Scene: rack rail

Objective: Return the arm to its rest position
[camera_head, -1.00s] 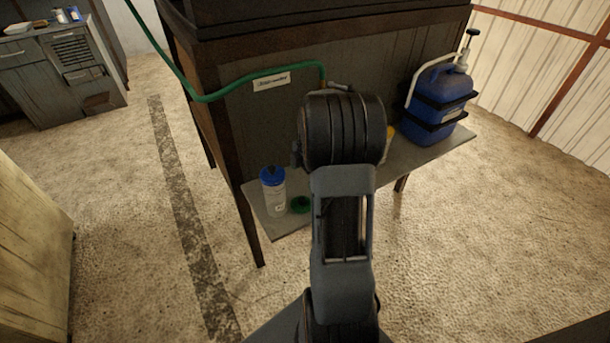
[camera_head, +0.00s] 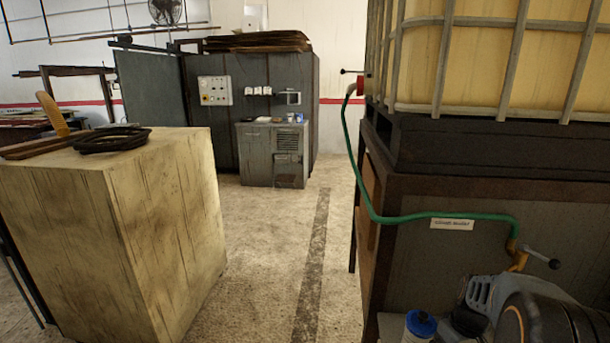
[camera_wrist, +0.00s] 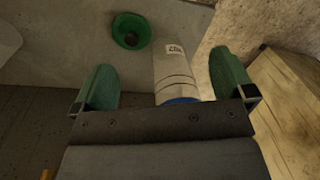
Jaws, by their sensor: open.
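My gripper (camera_wrist: 160,60) is open, with its two green fingers apart in the wrist view. A white bottle (camera_wrist: 175,62) with a blue cap shows between and beyond the fingers, and nothing looks held. Its blue cap (camera_head: 421,325) also shows at the bottom of the head view, on the low shelf. Part of my arm fills the lower right corner of the head view, in front of the rack. My gripper is not seen in the head view.
A green funnel-like piece (camera_wrist: 131,31) lies on the shelf (camera_wrist: 75,45) left of the bottle. The dark rack (camera_head: 440,188) carries a caged tank (camera_head: 480,60) and a green hose (camera_head: 352,160). A wooden cabinet (camera_head: 160,225) stands left. Open floor (camera_head: 265,250) lies between.

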